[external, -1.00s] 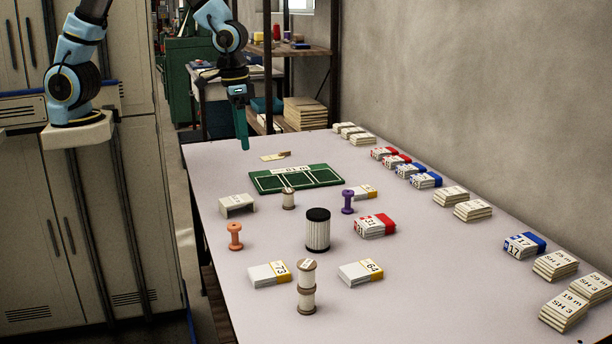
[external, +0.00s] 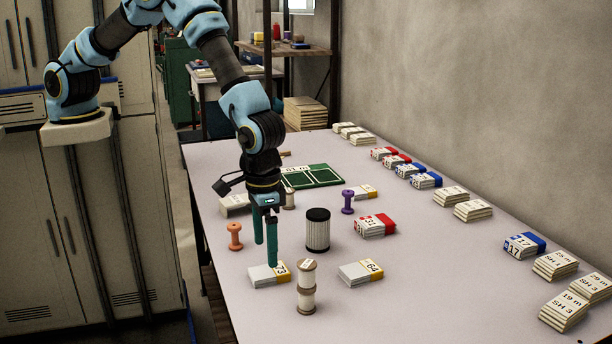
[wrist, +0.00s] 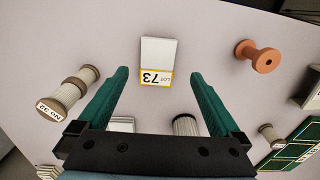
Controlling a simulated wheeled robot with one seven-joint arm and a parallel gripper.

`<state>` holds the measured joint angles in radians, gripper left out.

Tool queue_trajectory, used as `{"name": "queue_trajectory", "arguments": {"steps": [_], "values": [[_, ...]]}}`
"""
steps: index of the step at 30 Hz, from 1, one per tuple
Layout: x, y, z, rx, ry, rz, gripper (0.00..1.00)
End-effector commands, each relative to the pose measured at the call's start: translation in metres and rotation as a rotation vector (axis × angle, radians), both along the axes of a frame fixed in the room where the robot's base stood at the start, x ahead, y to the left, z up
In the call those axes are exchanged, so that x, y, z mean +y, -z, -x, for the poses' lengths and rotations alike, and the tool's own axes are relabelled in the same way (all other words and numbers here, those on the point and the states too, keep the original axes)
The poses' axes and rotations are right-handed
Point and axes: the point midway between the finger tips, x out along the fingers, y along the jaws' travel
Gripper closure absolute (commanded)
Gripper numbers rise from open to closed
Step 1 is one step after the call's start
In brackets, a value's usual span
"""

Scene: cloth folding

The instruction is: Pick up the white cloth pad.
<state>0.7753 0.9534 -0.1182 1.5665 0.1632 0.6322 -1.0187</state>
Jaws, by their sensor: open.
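A folded white cloth pad with a yellow-edged label marked 73 (external: 260,277) lies flat near the front left of the table; it also shows in the wrist view (wrist: 159,50). My gripper (external: 265,254) points down above this pad, its two green fingers apart and empty. In the wrist view, the pad lies just beyond and between the open fingertips (wrist: 160,75). A similar white pad marked 64 (external: 357,275) lies to the right. A third yellow-labelled pad (external: 367,192) lies farther back.
A stacked spool (external: 306,290) stands close right of pad 73. An orange spool (external: 235,237) stands behind it. A black-topped ribbed cylinder (external: 318,232), a red-labelled pad (external: 374,226) and a purple spool (external: 348,201) stand nearby.

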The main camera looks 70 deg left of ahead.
Motion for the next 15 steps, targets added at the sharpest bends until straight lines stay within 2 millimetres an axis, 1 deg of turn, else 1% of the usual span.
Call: {"name": "queue_trajectory", "arguments": {"steps": [5,12,15], "values": [[-0.001,0.012,-0.001,0.002,0.001,-0.002,0.00],[-0.004,0.043,-0.002,0.001,0.001,-0.001,0.00],[-0.004,0.050,-0.002,0.000,0.001,0.000,0.00]]}}
